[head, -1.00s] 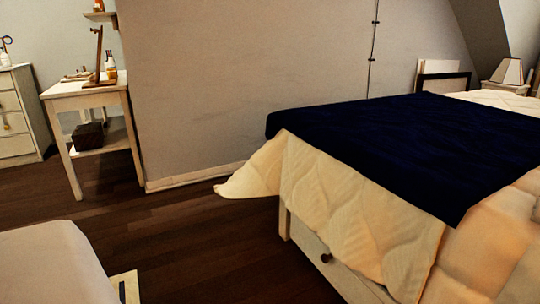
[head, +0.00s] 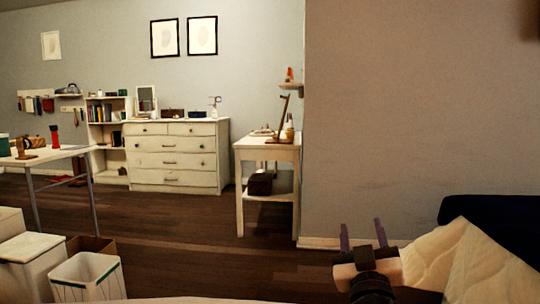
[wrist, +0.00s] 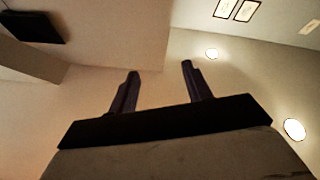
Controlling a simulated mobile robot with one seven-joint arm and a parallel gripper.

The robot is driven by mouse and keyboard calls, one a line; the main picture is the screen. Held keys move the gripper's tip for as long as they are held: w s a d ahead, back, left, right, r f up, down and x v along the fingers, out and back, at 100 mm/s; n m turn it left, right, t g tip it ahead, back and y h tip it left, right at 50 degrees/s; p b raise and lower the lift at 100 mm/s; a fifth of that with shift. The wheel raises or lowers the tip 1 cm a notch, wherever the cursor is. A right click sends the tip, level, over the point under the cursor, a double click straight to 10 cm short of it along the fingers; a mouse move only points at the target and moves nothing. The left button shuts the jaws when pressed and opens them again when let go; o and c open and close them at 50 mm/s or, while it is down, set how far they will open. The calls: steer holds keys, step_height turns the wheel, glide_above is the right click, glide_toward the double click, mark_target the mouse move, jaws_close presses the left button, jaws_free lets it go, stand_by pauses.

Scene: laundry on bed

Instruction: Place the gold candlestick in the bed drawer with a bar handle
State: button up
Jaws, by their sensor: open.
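My gripper (head: 361,228) is at the lower right of the head view, with its two dark fingers apart and nothing between them. In the wrist view the open fingers (wrist: 159,73) point up toward the walls and ceiling. No bed drawer or bar handle shows now. I cannot make out a gold candlestick in either view; items on the far furniture are too small to tell.
A small white side table (head: 268,150) stands by the wall corner. A white dresser (head: 175,160) and a bookshelf (head: 107,140) stand behind. A desk (head: 45,155) is at left, with white bins (head: 88,275) at lower left. The dark wood floor (head: 190,215) between is clear.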

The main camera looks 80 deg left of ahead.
steer(key=s+d+r+n+g+y, duration=0.25)
steer(key=s+r+g, duration=0.25)
steer(key=s+r, duration=0.7)
steer(key=s+d+r+n+g+y, duration=0.3)
steer(key=s+d+r+g, duration=0.5)
steer(key=s, duration=0.4)
steer(key=shift+s+d+n, duration=0.2)
steer(key=shift+d+n, duration=0.35)
steer(key=shift+d, duration=0.05)
steer(key=shift+w+r, duration=0.1)
steer(key=shift+w, duration=0.05)
